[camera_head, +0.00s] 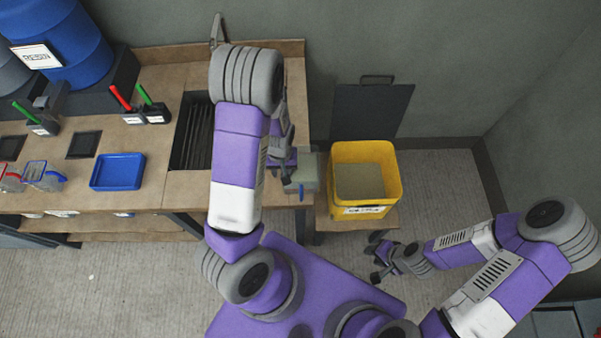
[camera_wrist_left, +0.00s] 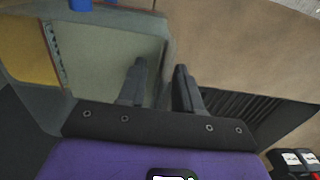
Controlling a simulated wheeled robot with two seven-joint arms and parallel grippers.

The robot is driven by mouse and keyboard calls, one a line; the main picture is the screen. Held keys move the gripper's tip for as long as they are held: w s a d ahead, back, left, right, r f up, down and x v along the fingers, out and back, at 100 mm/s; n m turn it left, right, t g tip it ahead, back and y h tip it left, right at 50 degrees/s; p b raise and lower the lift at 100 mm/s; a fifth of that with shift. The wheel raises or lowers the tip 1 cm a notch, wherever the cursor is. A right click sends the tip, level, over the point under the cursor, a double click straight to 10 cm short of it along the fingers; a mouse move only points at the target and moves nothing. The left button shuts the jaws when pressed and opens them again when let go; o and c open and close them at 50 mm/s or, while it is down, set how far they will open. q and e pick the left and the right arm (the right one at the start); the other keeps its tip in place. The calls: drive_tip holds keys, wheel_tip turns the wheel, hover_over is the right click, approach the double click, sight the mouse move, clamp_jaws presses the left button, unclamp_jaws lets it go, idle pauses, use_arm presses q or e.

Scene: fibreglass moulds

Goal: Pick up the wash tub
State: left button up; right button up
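A grey tub with a pale greenish inside (camera_head: 305,168), which I take for the wash tub, sits at the right end of the wooden bench, partly hidden by my left arm. It also shows in the left wrist view (camera_wrist_left: 105,55). My left gripper (camera_wrist_left: 160,66) is open at its right wall. One finger shows over the tub's inside and the other over the bench side, with the wall edge between them. Whether they touch the wall cannot be told. My right gripper (camera_head: 377,267) is low, in front of the yellow bin, apart from the tub; its fingers look spread and empty.
A yellow bin (camera_head: 365,207) stands just right of the tub. A slatted dark recess (camera_head: 196,130) lies left of it in the bench. A blue tray (camera_head: 118,171), tool holders and a blue resin drum (camera_head: 70,50) are further left. A wall closes the right side.

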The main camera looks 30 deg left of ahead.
use_arm(q)
drive_tip(key=shift+f, duration=0.55)
clamp_jaws()
idle(1.0)
